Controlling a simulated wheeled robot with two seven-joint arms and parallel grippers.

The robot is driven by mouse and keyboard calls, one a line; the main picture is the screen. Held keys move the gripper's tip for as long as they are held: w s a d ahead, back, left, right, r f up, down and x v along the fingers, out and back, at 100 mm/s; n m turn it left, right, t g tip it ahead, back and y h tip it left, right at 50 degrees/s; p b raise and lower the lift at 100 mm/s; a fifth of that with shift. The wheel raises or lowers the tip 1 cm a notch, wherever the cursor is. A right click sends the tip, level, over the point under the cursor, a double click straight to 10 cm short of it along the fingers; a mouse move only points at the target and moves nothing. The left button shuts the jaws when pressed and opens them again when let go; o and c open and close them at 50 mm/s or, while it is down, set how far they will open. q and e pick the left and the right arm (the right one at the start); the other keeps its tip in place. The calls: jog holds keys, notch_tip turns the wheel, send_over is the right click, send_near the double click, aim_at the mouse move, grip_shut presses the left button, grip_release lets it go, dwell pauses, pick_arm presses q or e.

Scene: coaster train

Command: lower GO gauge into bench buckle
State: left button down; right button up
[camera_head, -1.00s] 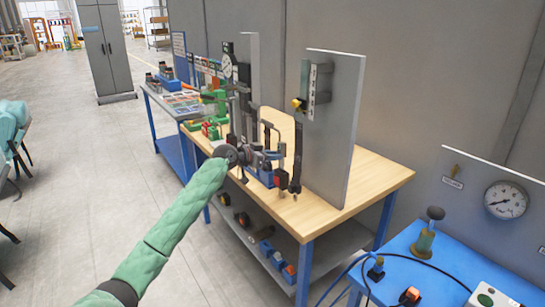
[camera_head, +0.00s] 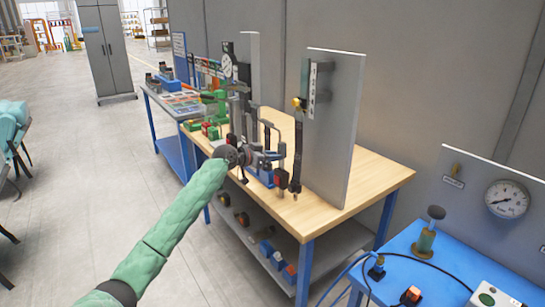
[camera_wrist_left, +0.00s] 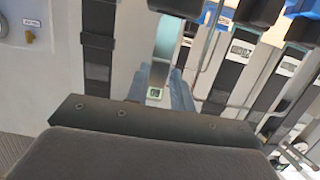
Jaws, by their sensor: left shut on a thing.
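My left gripper (camera_head: 273,157) reaches in over the front edge of the wooden bench. It is shut on the GO gauge, a thin pale strip with a green GO label (camera_wrist_left: 154,93) between the fingers in the left wrist view. The gauge is too small to make out in the head view. A dark buckle with a red part (camera_head: 280,178), seemingly the bench buckle, stands just below the gripper near the bench edge. I cannot tell whether the gauge touches it. My right gripper is out of view.
A grey upright panel (camera_head: 335,130) stands right of the gripper, with a dark strap (camera_head: 296,150) hanging beside it. A dial gauge stand (camera_head: 228,68) is behind. The wooden bench top (camera_head: 370,178) is clear on the right. A blue table (camera_head: 400,258) stands at lower right.

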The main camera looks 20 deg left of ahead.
pick_arm(q)
jog(key=shift+f+b, duration=1.45)
jog(key=shift+f, duration=0.6)
jog(key=c, duration=1.1)
grip_release()
jog(key=shift+s+a, duration=0.4)
jog(key=shift+s, duration=0.05)
jog(key=shift+b+v, duration=1.1)
jog(key=shift+v, duration=2.25)
jog(key=shift+r, duration=0.15)
